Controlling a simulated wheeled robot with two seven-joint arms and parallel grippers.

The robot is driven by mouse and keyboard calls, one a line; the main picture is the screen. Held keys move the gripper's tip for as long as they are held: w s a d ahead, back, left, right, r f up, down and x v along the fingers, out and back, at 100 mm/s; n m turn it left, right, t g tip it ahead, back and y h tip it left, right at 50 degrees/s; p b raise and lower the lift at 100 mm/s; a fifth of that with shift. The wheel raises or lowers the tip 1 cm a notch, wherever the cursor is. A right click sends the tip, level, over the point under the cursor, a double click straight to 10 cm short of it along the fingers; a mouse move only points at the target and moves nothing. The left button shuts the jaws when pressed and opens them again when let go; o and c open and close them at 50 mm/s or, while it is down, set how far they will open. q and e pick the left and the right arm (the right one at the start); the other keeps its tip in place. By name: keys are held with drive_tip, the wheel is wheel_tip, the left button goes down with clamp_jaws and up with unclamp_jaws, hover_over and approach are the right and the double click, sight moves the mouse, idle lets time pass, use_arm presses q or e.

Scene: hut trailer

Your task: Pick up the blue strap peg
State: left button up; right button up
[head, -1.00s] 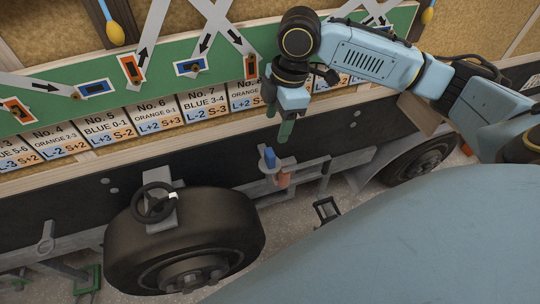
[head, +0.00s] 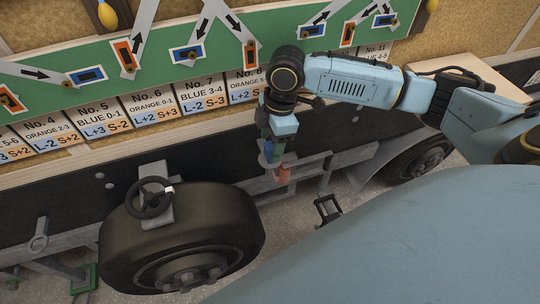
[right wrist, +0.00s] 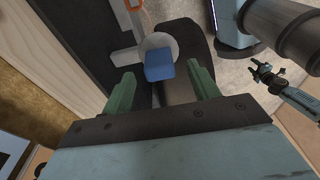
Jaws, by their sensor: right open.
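The blue strap peg (head: 268,149) stands on a round grey bracket at the trailer's dark side; in the head view my gripper partly covers it. In the right wrist view the blue peg (right wrist: 158,67) shows in front of a pale round plate (right wrist: 158,45). My right gripper (head: 272,152) is open over the peg. Its green fingers (right wrist: 162,84) lie left and right of the peg in the wrist view, with gaps on both sides. Contact cannot be told. My left gripper (right wrist: 262,70) appears small at the right of that view, its jaws unclear.
An orange peg (head: 283,174) hangs just below and right of the blue one. A black tyre with a small handwheel (head: 150,198) stands to the left. The green board (head: 150,75) with straps and numbered cards (head: 148,106) is above. A grey rail frame (head: 330,165) runs to the right.

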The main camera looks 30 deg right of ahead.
sight(264, 158)
drive_tip(key=shift+a+f, duration=0.15)
drive_tip(key=shift+f, duration=1.05)
drive_tip(key=c, duration=1.1)
use_arm(q)
drive_tip(key=shift+w+a+f, duration=0.25)
drive_tip(key=shift+a+f, duration=0.05)
drive_tip(key=shift+a, duration=0.15)
use_arm(e)
drive_tip(key=shift+r, duration=0.1)
